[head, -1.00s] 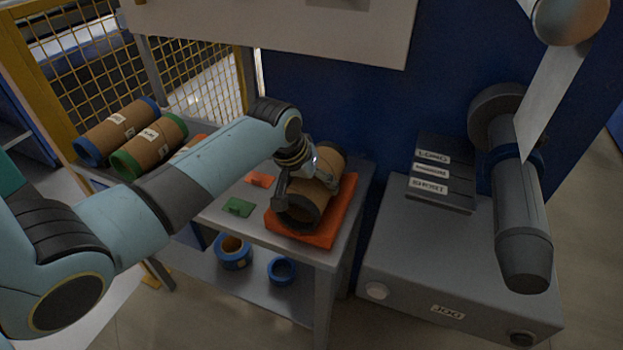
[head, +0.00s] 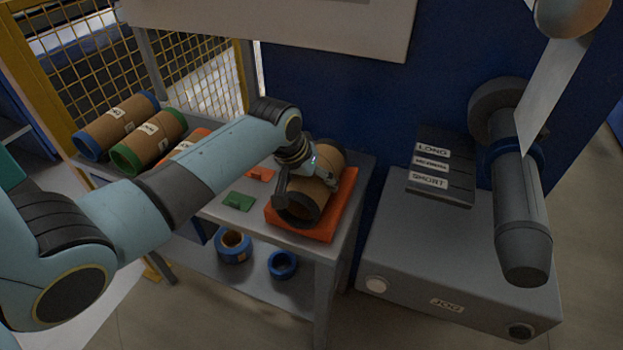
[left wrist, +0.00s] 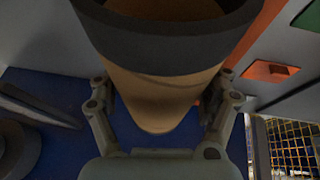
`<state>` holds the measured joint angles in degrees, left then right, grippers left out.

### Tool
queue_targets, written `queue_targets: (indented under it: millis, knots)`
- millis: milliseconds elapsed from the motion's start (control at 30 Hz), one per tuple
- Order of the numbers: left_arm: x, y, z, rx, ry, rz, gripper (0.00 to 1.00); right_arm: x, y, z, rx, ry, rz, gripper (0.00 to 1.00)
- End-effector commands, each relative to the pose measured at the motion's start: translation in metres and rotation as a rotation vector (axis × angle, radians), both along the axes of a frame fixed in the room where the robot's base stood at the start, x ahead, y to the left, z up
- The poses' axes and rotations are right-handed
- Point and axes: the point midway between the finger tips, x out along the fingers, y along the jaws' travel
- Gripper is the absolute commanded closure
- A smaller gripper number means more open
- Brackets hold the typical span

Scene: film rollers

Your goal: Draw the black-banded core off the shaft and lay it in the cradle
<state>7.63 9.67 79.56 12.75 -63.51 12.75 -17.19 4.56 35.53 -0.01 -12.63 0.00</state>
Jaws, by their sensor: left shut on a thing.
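The black-banded core (head: 329,161) is a brown tube with a black ring at its near end. It lies tilted along the orange cradle (head: 345,205) on the grey bench and looks to rest in it. My left gripper (head: 305,186) is shut on the core, one finger on each side. The left wrist view shows the core (left wrist: 150,95) between the fingers, its black band (left wrist: 165,48) close to the camera. The grey shaft (head: 520,215) at the right carries no core. My right gripper is out of view.
A green-banded core (head: 152,142) and a blue-banded core (head: 115,122) lie at the back left. Blue rings (head: 283,265) sit on the lower shelf. A grey machine box (head: 450,270) with LONG and SHORT labels stands right of the bench, with a floor gap between.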

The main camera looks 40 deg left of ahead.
Motion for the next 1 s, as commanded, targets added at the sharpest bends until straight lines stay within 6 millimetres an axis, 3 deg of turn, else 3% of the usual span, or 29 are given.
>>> queue_targets:
  millis: [33,67,200,500,633,1000]
  knots:
    - [0.001,0.0,0.001,-0.001,-0.001,0.0,0.62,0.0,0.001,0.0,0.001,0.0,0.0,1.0]
    - [0.001,0.0,0.001,-0.001,-0.001,0.0,0.17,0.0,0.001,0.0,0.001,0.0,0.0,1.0]
    - [0.0,0.0,0.001,0.0,-0.001,0.0,0.0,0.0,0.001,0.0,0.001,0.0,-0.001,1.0]
    - [-0.001,0.0,0.0,0.001,0.001,0.0,0.0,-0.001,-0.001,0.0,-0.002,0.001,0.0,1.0]
    - [-0.005,0.001,0.009,0.001,0.0,0.0,0.0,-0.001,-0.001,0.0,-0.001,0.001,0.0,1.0]
    - [-0.035,0.003,0.081,0.002,-0.004,-0.002,0.0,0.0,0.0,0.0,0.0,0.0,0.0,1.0]
